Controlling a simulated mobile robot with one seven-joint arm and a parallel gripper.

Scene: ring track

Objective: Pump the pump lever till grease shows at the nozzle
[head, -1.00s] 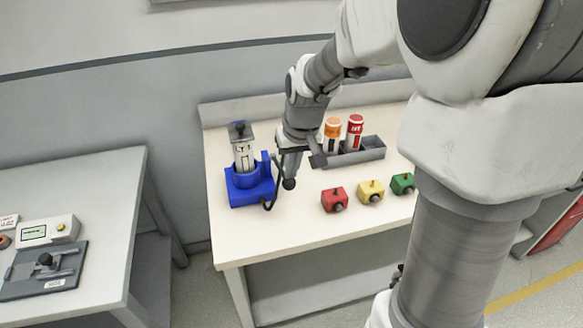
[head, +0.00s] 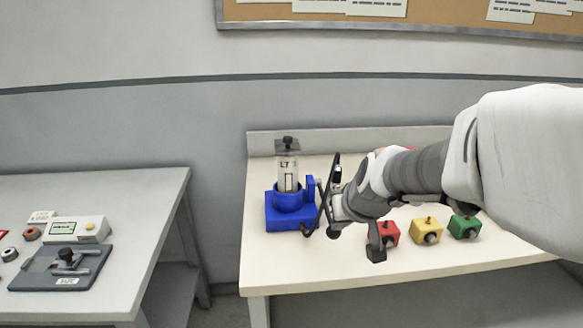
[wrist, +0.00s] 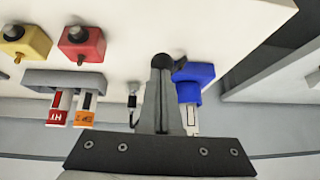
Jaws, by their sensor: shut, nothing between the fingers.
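The blue grease pump (head: 291,214) stands at the left of the pale bench, with a clear cartridge marked LT (head: 288,172) upright in it. In the wrist view the pump (wrist: 193,75) shows right of my fingers. A dark round knob, apparently the pump lever's end (wrist: 162,60), shows at my fingertips; I cannot tell if they touch. My gripper (wrist: 160,74) is shut and empty, beside the pump's right side. A thin black hose (head: 322,205) rises near it, and its silver nozzle end (wrist: 132,101) shows left of my fingers. No grease is discernible at this size.
Red (head: 389,233), yellow (head: 426,232) and green (head: 464,227) blocks with knobs sit right of the pump. A grey holder (wrist: 64,79) bears red and orange cartridges behind my arm. A grey table (head: 150,240) with a fixture stands left, across a gap.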

